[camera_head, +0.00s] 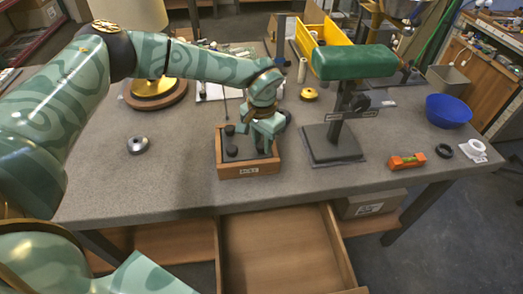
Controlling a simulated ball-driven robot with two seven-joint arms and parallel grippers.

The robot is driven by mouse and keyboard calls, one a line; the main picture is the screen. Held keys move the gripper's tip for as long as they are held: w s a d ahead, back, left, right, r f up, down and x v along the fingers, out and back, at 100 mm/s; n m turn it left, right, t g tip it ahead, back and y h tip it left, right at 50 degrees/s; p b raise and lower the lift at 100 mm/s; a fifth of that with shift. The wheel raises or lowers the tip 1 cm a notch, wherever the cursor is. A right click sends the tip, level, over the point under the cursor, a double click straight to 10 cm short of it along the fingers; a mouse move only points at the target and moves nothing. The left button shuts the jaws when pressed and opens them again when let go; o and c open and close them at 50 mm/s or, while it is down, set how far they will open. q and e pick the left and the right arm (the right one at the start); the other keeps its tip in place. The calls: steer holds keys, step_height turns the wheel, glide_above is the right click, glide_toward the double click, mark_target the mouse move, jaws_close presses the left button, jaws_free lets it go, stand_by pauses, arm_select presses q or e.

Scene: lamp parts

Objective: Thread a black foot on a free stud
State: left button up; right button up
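A small wooden tray (250,170) with a label on its front stands on the grey bench. Small black feet (232,151) are in its left part. My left gripper (265,147) points down into the right part of the tray. Its fingertips are small and partly hidden, so I cannot tell whether it is open, shut or holding a foot. A lamp with a green shade (353,62) stands upright to the right, on a dark square base (332,144). I cannot make out any free stud. My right gripper is not in view.
A metal disc (138,145) lies at left. An orange tool (407,161), a black ring (443,150), a white part (473,150) and a blue bowl (448,110) are at right. A yellow bin (328,35) stands behind. An open drawer (280,250) juts out in front.

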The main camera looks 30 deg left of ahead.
arm_select(q)
steer(key=shift+o, duration=1.4)
steer(key=shift+s+f, duration=0.2)
steer(key=shift+f, duration=0.15)
steer(key=shift+w, duration=0.1)
steer(key=shift+r, duration=0.1)
steer(key=shift+w+r+n+p, duration=0.1)
steer(key=shift+r+n+p, duration=0.15)
steer(key=shift+n+p, duration=0.45)
steer(key=n+p, duration=0.1)
steer(key=n, duration=0.2)
steer(key=shift+a, duration=0.1)
steer(key=n+p, duration=0.1)
steer(key=n, duration=0.1)
steer(key=shift+f+n, duration=0.1)
steer(key=shift+n, duration=0.2)
steer(key=n+p, duration=0.2)
steer(key=n, duration=0.2)
steer(key=shift+n+p, duration=0.35)
steer(key=shift+n, duration=0.05)
steer(key=shift+a+n+p, duration=0.1)
steer(key=shift+n+p, duration=0.3)
steer(key=shift+n, duration=0.7)
